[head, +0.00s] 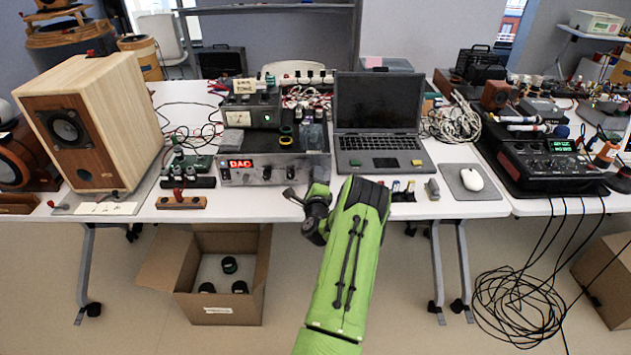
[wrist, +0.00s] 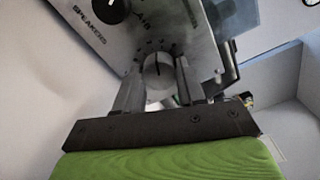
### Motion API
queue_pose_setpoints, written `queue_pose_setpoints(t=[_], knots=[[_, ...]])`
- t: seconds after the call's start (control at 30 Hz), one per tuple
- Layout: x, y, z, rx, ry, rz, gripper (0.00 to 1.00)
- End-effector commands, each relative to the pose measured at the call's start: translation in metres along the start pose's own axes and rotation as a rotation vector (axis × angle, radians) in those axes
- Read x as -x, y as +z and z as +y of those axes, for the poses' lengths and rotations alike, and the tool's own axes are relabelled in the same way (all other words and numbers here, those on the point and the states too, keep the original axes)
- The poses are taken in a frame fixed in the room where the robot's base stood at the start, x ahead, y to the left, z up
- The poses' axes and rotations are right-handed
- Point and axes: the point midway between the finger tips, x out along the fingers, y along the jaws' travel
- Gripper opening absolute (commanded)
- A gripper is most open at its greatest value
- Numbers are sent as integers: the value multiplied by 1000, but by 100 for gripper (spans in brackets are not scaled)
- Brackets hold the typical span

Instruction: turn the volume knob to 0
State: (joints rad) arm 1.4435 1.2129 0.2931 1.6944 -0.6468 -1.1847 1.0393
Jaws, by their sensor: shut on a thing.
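The amplifier (head: 273,172) is a silver-fronted box with a lit red DAC display, on the white table in the head view. In the wrist view its front panel (wrist: 105,62) is tilted, with a round silver knob (wrist: 158,72) ringed by small dark marks. A dark pointer line shows on the knob's face; its number cannot be read. My gripper (wrist: 157,84) is shut on this knob, one finger on each side of it. In the head view my green arm reaches up to the amplifier's right front, and my wrist hides part of that area.
A black knob (wrist: 117,8) near SPEAKERS and A+B lettering sits on the same panel. A wooden speaker (head: 95,125) stands left, a laptop (head: 378,125) right. A small meter box (head: 250,108) and other items rest on the amplifier. An open cardboard box (head: 218,308) is on the floor.

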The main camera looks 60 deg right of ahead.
Motion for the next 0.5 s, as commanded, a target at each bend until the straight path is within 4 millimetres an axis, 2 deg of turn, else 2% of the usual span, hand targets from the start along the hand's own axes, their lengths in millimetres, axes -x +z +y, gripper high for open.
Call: queue_pose_setpoints(t=[0.5], knots=[[0, 1, 2, 489, 0, -2, 9]])
